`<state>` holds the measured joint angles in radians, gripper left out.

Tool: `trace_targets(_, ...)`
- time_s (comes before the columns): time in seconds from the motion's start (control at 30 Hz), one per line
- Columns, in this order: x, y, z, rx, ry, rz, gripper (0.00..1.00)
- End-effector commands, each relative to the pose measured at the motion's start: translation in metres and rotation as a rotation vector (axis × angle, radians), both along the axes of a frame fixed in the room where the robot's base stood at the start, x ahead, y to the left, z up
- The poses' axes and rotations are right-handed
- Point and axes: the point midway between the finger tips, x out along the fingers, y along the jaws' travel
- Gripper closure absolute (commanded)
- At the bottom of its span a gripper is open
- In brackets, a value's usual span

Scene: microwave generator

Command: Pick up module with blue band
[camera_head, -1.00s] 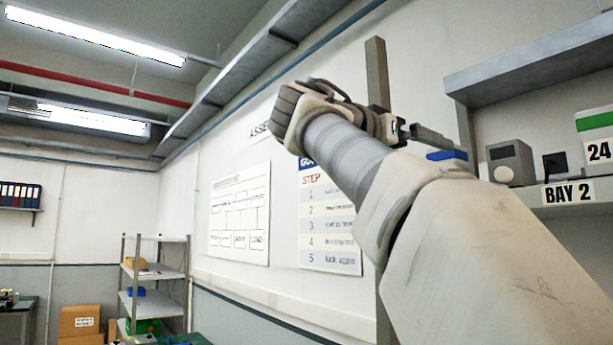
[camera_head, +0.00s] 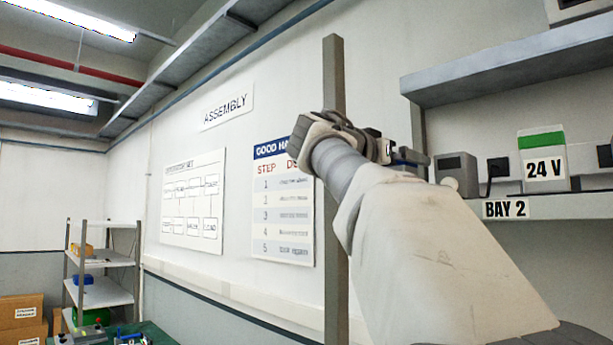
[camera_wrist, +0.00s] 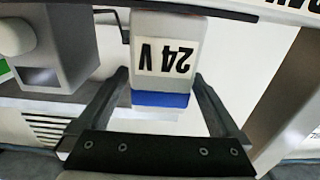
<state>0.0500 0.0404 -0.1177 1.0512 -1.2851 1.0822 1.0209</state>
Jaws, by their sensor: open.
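The module with the blue band (camera_wrist: 160,98) is a white block with a "24 V" label, upside down in the wrist view. My gripper (camera_wrist: 160,80) is open, with one finger on each side of the module near its blue band. Small gaps seem to show, and I cannot tell whether either finger touches it. In the head view my gripper (camera_head: 408,152) is at the left end of the Bay 2 shelf. Only a bit of blue shows there, and the rest of the module is hidden behind the gripper.
A grey box (camera_head: 457,172) stands close beside the module, also in the wrist view (camera_wrist: 67,45). Farther right are a dark plug (camera_head: 497,168) and a green-banded 24 V module (camera_head: 543,160). An upper shelf (camera_head: 500,75) hangs above, and an upright post (camera_head: 335,200) stands left.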

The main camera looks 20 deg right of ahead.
Motion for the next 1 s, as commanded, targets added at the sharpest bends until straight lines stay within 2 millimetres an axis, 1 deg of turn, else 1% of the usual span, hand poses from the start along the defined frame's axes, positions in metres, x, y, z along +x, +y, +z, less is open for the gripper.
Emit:
trace_targets(0.07,0.0000,0.0002,-0.0002,0.000,0.000,0.000,0.02)
trace_targets(0.1,0.0000,0.0003,-0.0002,0.000,0.000,0.000,0.09)
trace_targets(0.17,-0.0001,0.0004,-0.0002,0.000,0.000,0.000,0.20)
trace_targets(0.2,-0.0001,0.0004,-0.0001,0.000,0.000,0.000,0.27)
trace_targets(0.27,-0.0001,0.0005,-0.0001,0.000,0.000,0.000,0.38)
trace_targets(0.3,0.0000,0.0005,-0.0001,0.000,0.000,0.000,0.45)
trace_targets(0.47,-0.0001,0.0006,0.0000,0.000,0.000,0.000,0.74)
trace_targets(0.6,-0.0001,0.0006,0.0001,0.000,0.000,0.000,0.99)
trace_targets(1.0,-0.0005,0.0006,0.0043,-0.001,-0.004,0.000,1.00)
